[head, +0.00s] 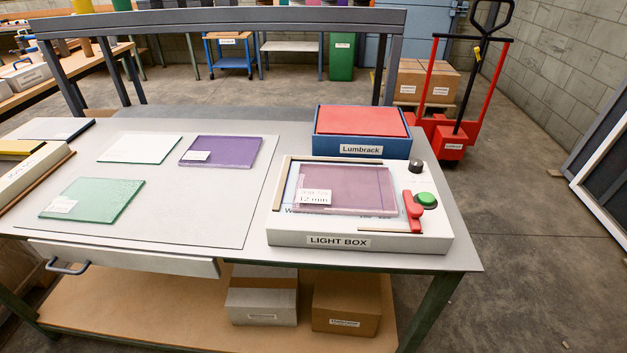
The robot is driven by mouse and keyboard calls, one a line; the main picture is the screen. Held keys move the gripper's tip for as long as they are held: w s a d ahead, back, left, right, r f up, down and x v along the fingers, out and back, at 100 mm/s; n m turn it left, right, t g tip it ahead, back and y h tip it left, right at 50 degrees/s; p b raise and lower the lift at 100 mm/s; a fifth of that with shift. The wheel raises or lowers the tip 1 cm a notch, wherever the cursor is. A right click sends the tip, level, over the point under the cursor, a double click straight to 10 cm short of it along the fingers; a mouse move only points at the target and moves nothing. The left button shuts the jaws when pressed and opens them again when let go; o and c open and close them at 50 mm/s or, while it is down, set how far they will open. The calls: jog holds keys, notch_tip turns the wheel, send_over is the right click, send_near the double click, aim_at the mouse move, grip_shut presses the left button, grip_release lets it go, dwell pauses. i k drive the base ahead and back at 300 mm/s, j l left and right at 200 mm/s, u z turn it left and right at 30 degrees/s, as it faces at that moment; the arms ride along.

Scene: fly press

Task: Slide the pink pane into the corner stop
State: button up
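The pink pane (350,184) lies flat on the lit top of the white light box (285,238), labelled "LIGHT BOX". A white label marked "12 mm" is on its front left part. A brown strip (283,188) runs along the left of the lit surface, and a thin strip runs along its back edge; they appear to meet at the back left corner as the corner stop. A pale gap shows between the pane's left edge and the left strip. Whether the pane touches the back strip is unclear. My gripper is not in view.
A red lever (412,212), green button (427,200) and dark knob (416,166) sit on the box's right side. A blue Lumbrack box (345,146) with red top stands behind. Clear (140,149), purple (222,151) and green (92,200) panes lie on the mat to the left.

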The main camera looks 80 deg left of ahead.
aim_at(362, 190)
jog(key=u, duration=2.25)
jog(key=i+j+u, duration=0.1)
jog(key=j, duration=0.2)
jog(key=i+j+u, duration=0.1)
jog(key=i+j, duration=0.1)
jog(key=j, duration=0.1)
